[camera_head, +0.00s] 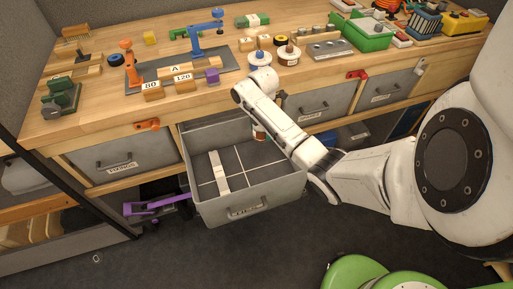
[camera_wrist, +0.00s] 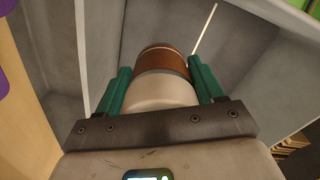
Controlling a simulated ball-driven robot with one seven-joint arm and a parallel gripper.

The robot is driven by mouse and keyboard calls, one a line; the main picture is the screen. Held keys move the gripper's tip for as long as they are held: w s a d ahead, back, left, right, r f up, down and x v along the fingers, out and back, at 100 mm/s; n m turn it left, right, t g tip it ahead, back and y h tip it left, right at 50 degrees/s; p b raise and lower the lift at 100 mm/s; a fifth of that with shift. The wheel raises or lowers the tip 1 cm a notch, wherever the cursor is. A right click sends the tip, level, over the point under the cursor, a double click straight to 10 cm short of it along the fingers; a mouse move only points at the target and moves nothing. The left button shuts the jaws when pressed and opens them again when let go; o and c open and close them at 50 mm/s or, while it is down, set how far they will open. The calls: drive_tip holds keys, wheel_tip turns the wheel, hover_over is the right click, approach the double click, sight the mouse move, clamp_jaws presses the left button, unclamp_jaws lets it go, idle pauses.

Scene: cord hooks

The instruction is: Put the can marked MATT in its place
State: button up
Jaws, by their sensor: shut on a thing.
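My gripper (camera_wrist: 162,88) has its green fingers on both sides of a can (camera_wrist: 163,62) with a brown band and a pale end. No MATT marking is readable on it. In the head view the can (camera_head: 259,132) shows only partly beside my arm, over the back right part of the open drawer (camera_head: 245,210). The drawer is grey, with thin white lines dividing its floor. Whether the can touches the floor is hidden. My fingers are mostly hidden by my arm in the head view.
A pale strip (camera_head: 218,172) lies in the drawer's left part. Two round labelled containers (camera_head: 260,58) (camera_head: 288,55) stand on the worktop above. Shut drawers flank the open one. A purple clamp-like thing (camera_head: 155,204) is low at left.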

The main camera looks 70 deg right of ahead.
drive_tip(key=shift+f, duration=2.95)
drive_tip(key=shift+f+b, duration=0.5)
drive_tip(key=shift+f, duration=0.1)
drive_tip(key=o, duration=1.2)
wheel_tip(320, 180, up, 13)
drive_tip(key=shift+r+p, duration=0.15)
drive_tip(key=shift+p, duration=0.35)
